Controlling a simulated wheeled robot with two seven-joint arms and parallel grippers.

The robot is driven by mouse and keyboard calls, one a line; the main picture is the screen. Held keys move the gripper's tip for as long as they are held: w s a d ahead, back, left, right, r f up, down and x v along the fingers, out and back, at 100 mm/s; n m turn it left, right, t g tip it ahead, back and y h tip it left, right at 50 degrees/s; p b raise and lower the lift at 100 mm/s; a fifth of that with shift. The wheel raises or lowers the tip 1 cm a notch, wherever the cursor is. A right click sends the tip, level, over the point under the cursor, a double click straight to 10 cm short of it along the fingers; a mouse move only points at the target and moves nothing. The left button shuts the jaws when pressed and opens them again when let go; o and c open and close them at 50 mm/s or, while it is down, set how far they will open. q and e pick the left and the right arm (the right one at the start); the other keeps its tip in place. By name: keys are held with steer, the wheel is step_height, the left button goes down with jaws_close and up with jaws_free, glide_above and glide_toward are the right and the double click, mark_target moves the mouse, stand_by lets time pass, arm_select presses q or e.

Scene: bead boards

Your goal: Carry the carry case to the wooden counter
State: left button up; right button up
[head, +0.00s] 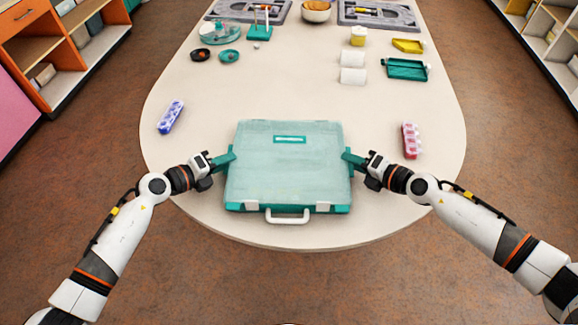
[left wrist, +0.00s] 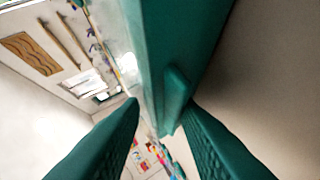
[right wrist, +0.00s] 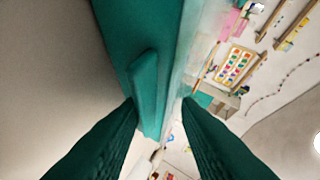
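The carry case (head: 284,170) is teal with a translucent pale lid, a small label and white latches. It lies flat near the front edge of the table, its white handle (head: 288,219) towards me. My left gripper (head: 231,156) is at its left side; my right gripper (head: 346,157) is at its right side. In the left wrist view, the open fingers (left wrist: 163,106) straddle a side tab (left wrist: 177,98), with a gap on one side. In the right wrist view, the open fingers (right wrist: 158,104) likewise straddle the other tab (right wrist: 145,92). The wooden counter cannot be identified for sure.
On the pale table (head: 300,90), a blue patterned box (head: 170,117) lies left and a red-and-white box (head: 411,140) right of the case. Wooden shelves (head: 60,60) stand beyond brown floor.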

arm_select(q)
steer(key=shift+f, duration=0.15)
jaws_close()
arm_select(e)
steer(key=shift+f, duration=0.1)
jaws_close()
arm_select(q)
steer(key=shift+r, duration=0.2)
arm_select(e)
steer(key=shift+r, duration=0.2)
